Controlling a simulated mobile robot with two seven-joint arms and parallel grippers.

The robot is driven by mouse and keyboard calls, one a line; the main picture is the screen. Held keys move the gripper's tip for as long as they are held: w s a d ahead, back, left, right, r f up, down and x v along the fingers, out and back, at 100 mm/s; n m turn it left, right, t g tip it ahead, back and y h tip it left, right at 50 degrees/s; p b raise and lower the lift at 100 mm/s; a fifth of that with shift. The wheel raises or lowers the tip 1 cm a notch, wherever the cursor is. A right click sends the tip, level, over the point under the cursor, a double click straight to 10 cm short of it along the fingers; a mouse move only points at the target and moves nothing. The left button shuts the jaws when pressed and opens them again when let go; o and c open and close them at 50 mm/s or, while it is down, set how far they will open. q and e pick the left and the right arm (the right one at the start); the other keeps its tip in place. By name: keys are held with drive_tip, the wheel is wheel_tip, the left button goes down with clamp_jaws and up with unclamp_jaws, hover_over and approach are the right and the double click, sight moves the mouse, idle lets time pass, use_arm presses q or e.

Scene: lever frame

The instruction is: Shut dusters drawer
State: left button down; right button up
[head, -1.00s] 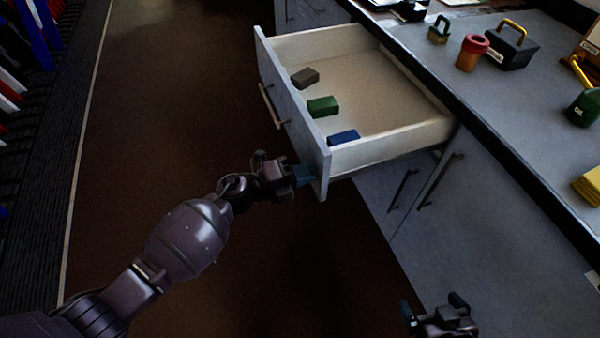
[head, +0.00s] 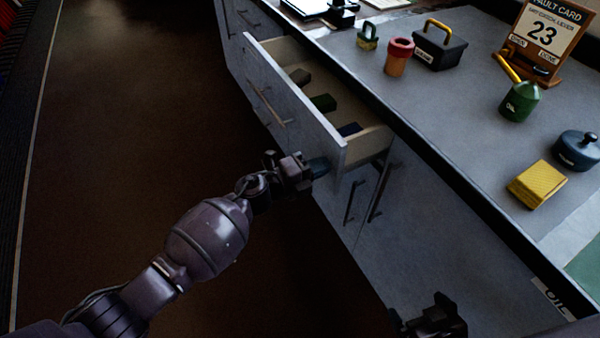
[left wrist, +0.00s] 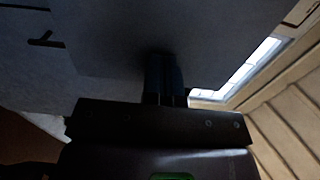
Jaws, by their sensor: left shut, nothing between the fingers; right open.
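The dusters drawer (head: 293,106) has a grey front with a bar handle (head: 266,106) and is still partly open. In the left wrist view the shut fingers (left wrist: 163,78) meet the grey panel (left wrist: 120,45); the exact contact is hidden. My right gripper (head: 428,318) is open and empty, low in front of the cabinet.
Cabinet doors (head: 415,215) lie below. The floor (head: 130,130) to the left is clear.

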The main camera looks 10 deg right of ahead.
use_arm(q)
drive_tip(key=b+x, duration=0.1)
drive_tip(key=x, duration=0.3)
drive_tip(key=b+x, duration=0.1)
drive_tip(key=x, duration=0.4)
drive_tip(key=b+x, duration=0.1)
drive_tip(key=x, duration=0.4)
drive_tip(key=shift+d+f+b, duration=0.15)
drive_tip(key=shift+f+b, duration=0.15)
drive_tip(key=shift+b, duration=0.05)
drive_tip(key=shift+w+d, duration=0.1)
drive_tip(key=shift+d, duration=0.2)
drive_tip(key=shift+r, duration=0.3)
drive_tip(key=shift+w+d+r, duration=0.1)
drive_tip(key=shift+r, duration=0.05)
use_arm(e)
wheel_tip(320, 180, down, 3)
drive_tip(key=shift+a+r, duration=0.15)
